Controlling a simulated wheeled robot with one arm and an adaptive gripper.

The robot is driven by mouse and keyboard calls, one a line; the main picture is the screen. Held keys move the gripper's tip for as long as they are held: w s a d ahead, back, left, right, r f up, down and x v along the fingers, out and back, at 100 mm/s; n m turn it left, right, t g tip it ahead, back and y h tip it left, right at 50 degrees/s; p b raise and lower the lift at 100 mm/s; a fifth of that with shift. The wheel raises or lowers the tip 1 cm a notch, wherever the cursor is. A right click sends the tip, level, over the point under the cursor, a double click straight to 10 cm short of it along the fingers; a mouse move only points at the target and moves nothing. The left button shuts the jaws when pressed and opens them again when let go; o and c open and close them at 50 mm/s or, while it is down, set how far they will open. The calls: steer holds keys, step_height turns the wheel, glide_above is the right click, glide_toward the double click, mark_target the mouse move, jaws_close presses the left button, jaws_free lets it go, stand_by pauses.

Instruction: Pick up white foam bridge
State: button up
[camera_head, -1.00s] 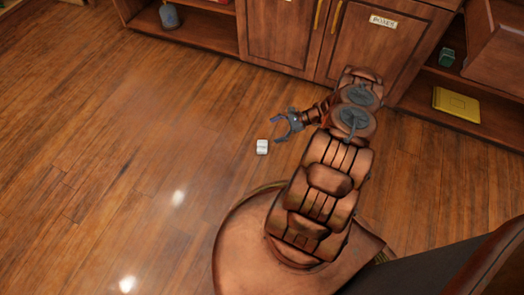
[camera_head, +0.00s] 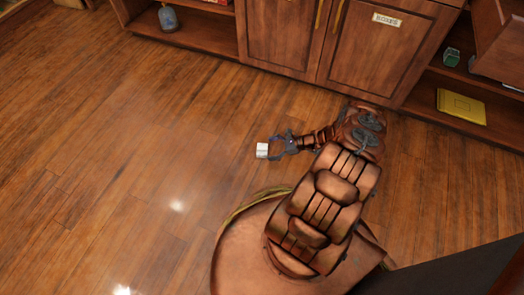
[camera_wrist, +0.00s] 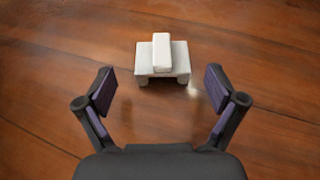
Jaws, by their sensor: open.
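The white foam bridge (camera_head: 262,151) is a small white block on the wood floor. In the wrist view the white foam bridge (camera_wrist: 162,60) stands upright on short legs with a raised bar across its top. My gripper (camera_head: 272,148) is low over the floor, just right of the bridge in the head view. In the wrist view my gripper (camera_wrist: 160,88) is open and empty, its two dark fingers spread wide. The bridge lies ahead of the fingertips, about midway between them, and no contact shows.
A wood cabinet with doors (camera_head: 285,35) stands behind. An open shelf at right holds a yellow box (camera_head: 461,106) and a green item (camera_head: 451,57). The floor (camera_head: 120,130) left of the bridge is clear.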

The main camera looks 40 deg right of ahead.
mark_target(262, 149)
steer(key=shift+b+x, duration=0.5)
steer(key=shift+x, duration=0.4)
steer(key=shift+b+x, duration=0.45)
steer(key=shift+x, duration=0.85)
steer(key=shift+w+d, duration=0.1)
steer(key=c, duration=0.9)
